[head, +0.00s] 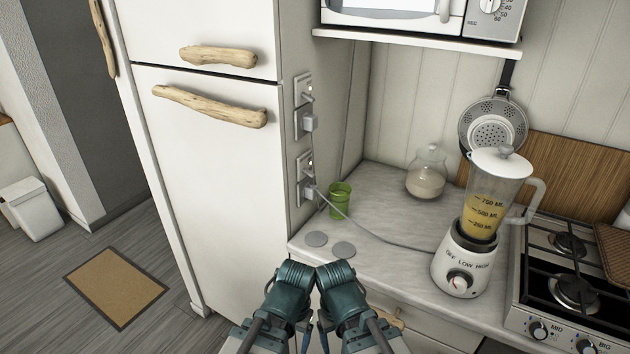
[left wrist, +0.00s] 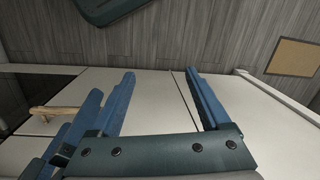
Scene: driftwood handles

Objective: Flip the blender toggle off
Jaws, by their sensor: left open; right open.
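The blender (head: 459,268) stands upright on the counter, with yellow liquid in its jug (head: 484,215). Two wall plates, upper (head: 298,107) and lower (head: 299,165), each carry a small toggle and a plug. My left gripper (head: 307,338) and right gripper (head: 323,338) are low before the counter, apart from the blender and plates. The left wrist view shows blue fingers spread and empty (left wrist: 160,74).
A white fridge (head: 210,170) with driftwood handles stands left of the plates. The stove (head: 572,285) is right of the blender. A microwave shelf (head: 415,42) overhangs.

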